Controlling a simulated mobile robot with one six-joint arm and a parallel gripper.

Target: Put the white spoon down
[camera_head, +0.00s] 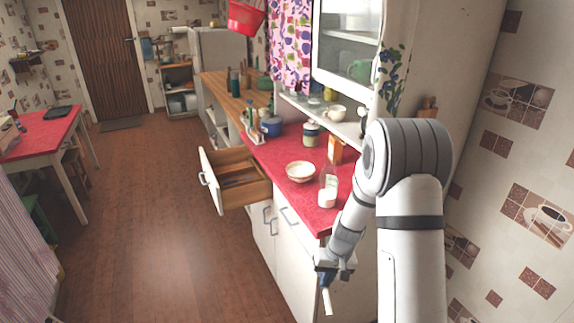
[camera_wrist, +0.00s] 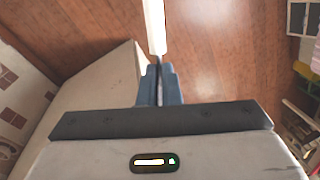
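My gripper (camera_head: 326,277) hangs at the near end of the red counter, in front of the cabinet's side and below the counter top. In the wrist view my gripper (camera_wrist: 159,78) has its blue fingers closed together on the white spoon (camera_wrist: 154,28). The spoon (camera_head: 327,301) points downward in the head view, clear of any surface.
The red counter top (camera_head: 267,157) holds a bowl (camera_head: 300,171), a bottle (camera_head: 329,182), a white cup (camera_head: 327,198) and several jars farther back. A wooden drawer (camera_head: 243,194) stands open at the counter's left. Wood floor (camera_head: 165,220) is clear. A red table (camera_head: 45,142) stands far left.

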